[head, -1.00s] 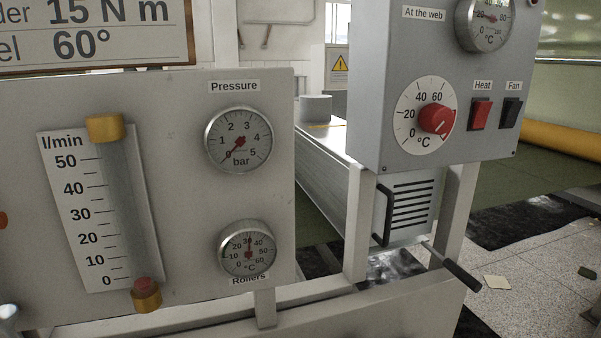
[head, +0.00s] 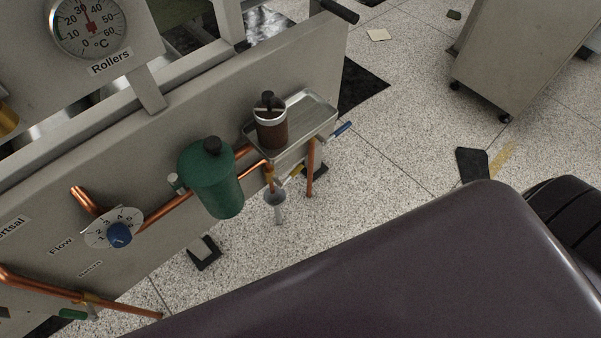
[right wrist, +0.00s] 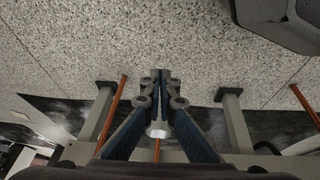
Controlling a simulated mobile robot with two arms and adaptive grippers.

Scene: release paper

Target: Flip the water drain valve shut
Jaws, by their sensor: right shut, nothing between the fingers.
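Several small valve handles show on the copper pipework in the head view: a blue lever (head: 342,129) beside the metal tray, a yellow lever (head: 296,170) above a grey funnel (head: 275,195), and a green handle (head: 73,314) at the lower left. I cannot tell which is the water drain valve; no label for it is readable. My right gripper (right wrist: 160,76) is shut and empty in the right wrist view, pointing over the speckled floor. A pale round end (right wrist: 157,130) shows between its finger links. My left gripper is not in view.
A green canister (head: 211,180) and a brown pot on a metal tray (head: 318,110) stick out from the grey panel. A blue Flow knob (head: 119,235) sits left. A cabinet (head: 520,60) stands at the upper right. Floor between is mostly open.

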